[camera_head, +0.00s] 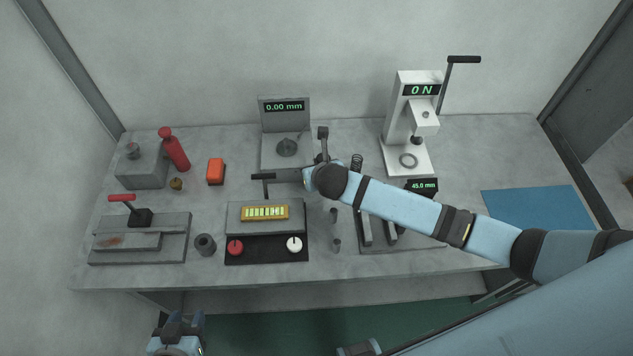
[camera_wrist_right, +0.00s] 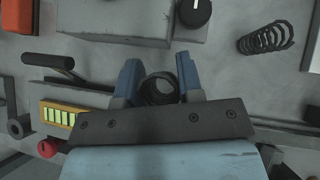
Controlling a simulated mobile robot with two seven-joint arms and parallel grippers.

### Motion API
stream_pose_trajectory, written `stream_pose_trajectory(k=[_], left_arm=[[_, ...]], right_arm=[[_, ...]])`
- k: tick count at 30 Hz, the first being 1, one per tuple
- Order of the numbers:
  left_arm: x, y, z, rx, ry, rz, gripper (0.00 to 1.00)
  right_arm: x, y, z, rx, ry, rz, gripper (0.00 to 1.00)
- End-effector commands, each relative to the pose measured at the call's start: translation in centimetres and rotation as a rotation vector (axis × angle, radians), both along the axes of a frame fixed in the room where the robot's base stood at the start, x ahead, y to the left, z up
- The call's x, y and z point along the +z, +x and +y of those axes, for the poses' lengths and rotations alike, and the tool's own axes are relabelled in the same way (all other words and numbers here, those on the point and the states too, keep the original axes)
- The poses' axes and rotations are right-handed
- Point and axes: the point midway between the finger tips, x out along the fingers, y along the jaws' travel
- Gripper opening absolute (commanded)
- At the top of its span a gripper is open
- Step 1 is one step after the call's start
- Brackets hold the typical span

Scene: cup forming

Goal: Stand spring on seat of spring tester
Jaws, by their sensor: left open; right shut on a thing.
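The spring tester (camera_head: 412,105) is a white stand with a lever and a "0 N" display. Its ring-shaped seat (camera_head: 408,161) is bare. My right gripper (camera_head: 309,179) is left of the tester, above the bench. In the right wrist view its blue fingers (camera_wrist_right: 159,86) are shut on a dark coil-like spring (camera_wrist_right: 158,90), seen end-on; my wrist hides it in the head view. Another dark spring (camera_head: 357,162) is on the bench left of the tester; it also shows in the wrist view (camera_wrist_right: 265,38). My left gripper (camera_head: 180,326) is open and empty in front of the bench.
A grey gauge reading 0.00 mm (camera_head: 285,106) stands behind my right gripper. A yellow-framed fixture (camera_head: 265,212) and knob panel are in front-left. A 45.0 mm caliper display (camera_head: 421,187) lies before the tester. A blue mat (camera_head: 538,208) is at right.

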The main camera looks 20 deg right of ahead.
Motion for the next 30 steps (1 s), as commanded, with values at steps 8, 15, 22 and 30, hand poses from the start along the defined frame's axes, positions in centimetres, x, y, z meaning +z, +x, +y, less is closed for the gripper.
stream_pose_trajectory(k=[8, 15, 22, 30], left_arm=[[0.0, 0.1, 0.0, 0.0, 0.0, -0.001, 0.43], [0.0, 0.1, -0.1, -0.001, -0.001, -0.002, 0.43], [0.0, 0.1, -0.2, -0.002, -0.002, -0.002, 0.43], [0.1, 0.1, -0.2, -0.002, -0.003, -0.003, 0.43]], right_arm=[[-2.4, 0.0, 0.0, 0.0, 0.0, 0.001, 0.08], [-5.3, 0.0, 0.0, 0.0, 0.0, 0.0, 0.08], [-5.3, 0.0, 0.0, 0.0, 0.0, -0.001, 0.08], [-5.6, 0.0, 0.0, 0.0, 0.0, -0.001, 0.6]])
